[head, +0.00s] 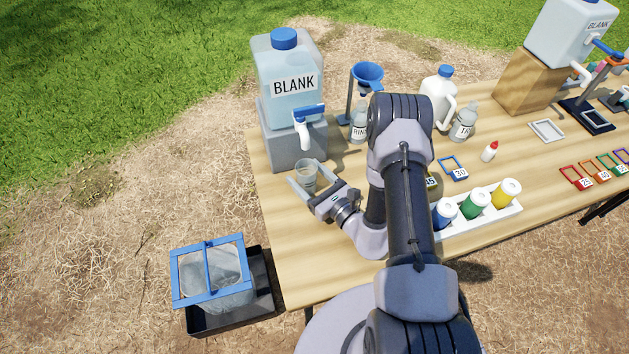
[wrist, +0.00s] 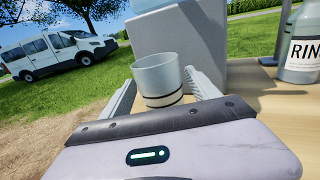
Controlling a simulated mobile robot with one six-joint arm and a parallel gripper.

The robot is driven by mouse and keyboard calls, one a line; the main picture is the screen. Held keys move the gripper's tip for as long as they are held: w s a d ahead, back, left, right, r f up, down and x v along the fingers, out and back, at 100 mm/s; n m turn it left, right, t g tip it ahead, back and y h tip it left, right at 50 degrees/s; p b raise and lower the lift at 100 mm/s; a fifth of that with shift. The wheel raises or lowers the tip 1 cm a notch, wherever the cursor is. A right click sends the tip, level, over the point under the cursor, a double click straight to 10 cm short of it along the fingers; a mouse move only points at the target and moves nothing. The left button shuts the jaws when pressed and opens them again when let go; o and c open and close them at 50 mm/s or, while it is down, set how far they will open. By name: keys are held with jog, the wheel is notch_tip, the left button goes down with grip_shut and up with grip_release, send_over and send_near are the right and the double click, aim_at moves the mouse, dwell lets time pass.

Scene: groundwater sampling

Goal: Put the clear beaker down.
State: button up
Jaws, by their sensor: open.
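The clear beaker (head: 306,176) stands upright on the wooden table near its left end, just in front of the grey block under the BLANK jug (head: 289,75). In the wrist view the beaker (wrist: 160,78) sits between the two fingers, with dark lines around its lower part. My gripper (head: 310,184) is open, with one finger on each side of the beaker. In the wrist view the gripper (wrist: 163,92) shows slim gaps beside the beaker.
The jug's white spigot (head: 302,130) hangs just above and behind the beaker. A rinse bottle (head: 359,122) and blue funnel (head: 367,76) stand to the right. A white rack (head: 487,222) of colored-label bottles lies nearer. A black bin (head: 262,298) is below the table's left edge.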

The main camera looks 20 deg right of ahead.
jog(key=p+v, duration=0.2)
jog(key=v, duration=0.9)
jog(key=shift+s+d, duration=0.1)
jog(key=shift+s+r, duration=0.15)
jog(key=shift+r, duration=0.15)
jog(key=a+r+n+g+y, duration=0.85)
jog(key=r+n, duration=0.25)
jog(key=r, duration=0.4)
jog(key=s+a+r+n+g+h, duration=0.2)
jog(key=s+a+r+n+g, duration=0.5)
jog(key=s+n+g, duration=0.2)
jog(key=s+d+r+n+h, duration=0.2)
jog(key=s+n+h, duration=0.3)
jog(key=s+h, duration=0.1)
jog(key=d+r+n+t+h, duration=0.2)
jog(key=d+r+t+h, duration=0.3)
jog(key=r+t, duration=0.1)
jog(key=shift+w+r+t, duration=0.3)
jog(key=shift+r+t, duration=0.05)
jog(key=shift+r, duration=0.45)
